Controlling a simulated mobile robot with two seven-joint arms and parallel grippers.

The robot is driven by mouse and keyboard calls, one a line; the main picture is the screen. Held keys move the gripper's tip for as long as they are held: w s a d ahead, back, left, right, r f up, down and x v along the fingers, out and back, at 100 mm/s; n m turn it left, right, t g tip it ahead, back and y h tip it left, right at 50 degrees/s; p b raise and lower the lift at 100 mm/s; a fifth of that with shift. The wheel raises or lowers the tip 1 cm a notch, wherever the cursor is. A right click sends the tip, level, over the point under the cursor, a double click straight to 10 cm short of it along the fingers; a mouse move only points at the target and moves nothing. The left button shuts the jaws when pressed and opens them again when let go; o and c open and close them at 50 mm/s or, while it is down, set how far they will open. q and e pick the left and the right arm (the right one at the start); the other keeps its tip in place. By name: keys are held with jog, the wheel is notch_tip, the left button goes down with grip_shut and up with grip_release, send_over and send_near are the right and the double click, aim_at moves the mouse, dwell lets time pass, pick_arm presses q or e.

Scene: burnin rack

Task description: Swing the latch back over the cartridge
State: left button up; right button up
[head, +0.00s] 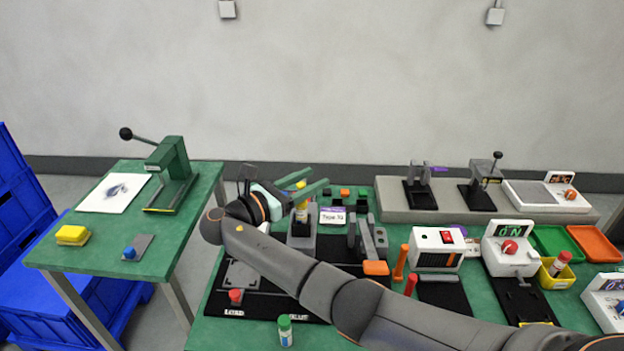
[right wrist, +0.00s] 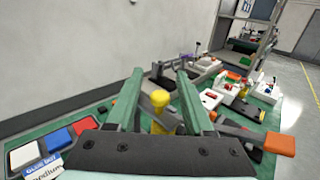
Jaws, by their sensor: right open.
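My right gripper (head: 317,178) has green fingers, parted and empty, reaching to the right over the back of the bench. They also show in the right wrist view (right wrist: 160,75). A yellow-topped cartridge (head: 301,192) stands upright in a grey holder (head: 301,230), just below the fingers. In the right wrist view the yellow cartridge (right wrist: 160,105) appears between the finger bases; contact cannot be told. A grey lever with an orange end (head: 376,268), apparently the latch, lies to the right, away from the cartridge. Its orange end (right wrist: 281,144) also shows in the right wrist view. My left gripper is not in view.
A "Type 32" card (head: 333,216) stands right of the holder. An orange upright peg (head: 400,263), a white switch box (head: 436,248) and a white ON unit (head: 510,247) stand further right. My right forearm crosses above the bench front, near a green-capped vial (head: 285,330).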

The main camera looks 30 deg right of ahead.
jog(key=b+v, duration=0.2)
jog(key=v, duration=0.9)
jog(key=shift+a, duration=0.4)
jog(key=shift+s, duration=0.1)
